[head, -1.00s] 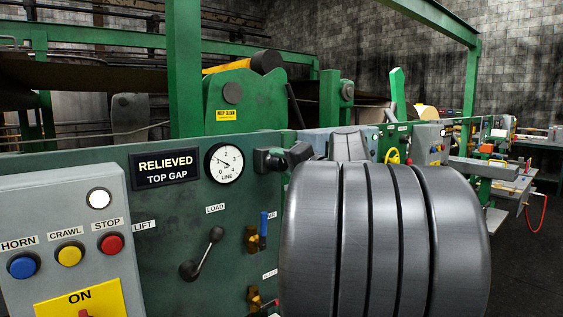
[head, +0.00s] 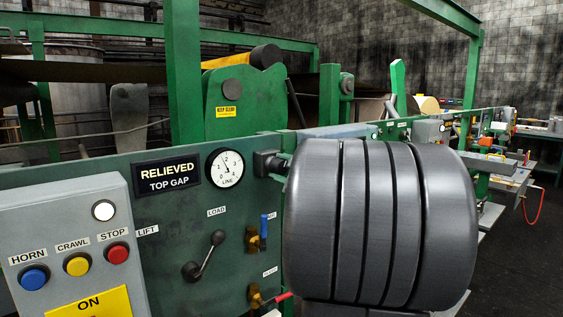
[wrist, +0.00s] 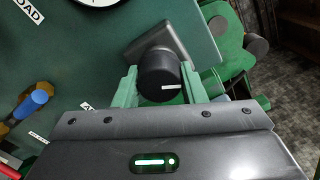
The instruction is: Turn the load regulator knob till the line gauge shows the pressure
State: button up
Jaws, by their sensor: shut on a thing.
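The line gauge (head: 225,168) is a round white dial with a black rim on the green panel. Its thin needle points up and slightly left, roughly between 1 and 2. The regulator (head: 268,163), a dark block, sticks out of the panel right of the gauge. In the wrist view its round black knob (wrist: 158,72) has a white mark pointing right. My gripper (wrist: 159,82) has pale green fingers on both sides of the knob and is shut on it. In the head view my grey arm hides the gripper and most of the knob.
A lever (head: 205,256) under the LOAD label and a blue-handled valve (head: 262,232) sit below the gauge. A red-handled valve (head: 268,298) is lower. A grey button box (head: 75,245) stands at left. The RELIEVED sign (head: 167,174) is beside the gauge.

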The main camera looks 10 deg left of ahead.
jog(key=shift+m+p, duration=0.5)
jog(key=shift+m, duration=0.5)
jog(key=shift+f, duration=0.1)
jog(key=o, duration=1)
jog(key=b+v, duration=0.2)
jog(key=v, duration=1.2)
jog(key=shift+a, duration=0.15)
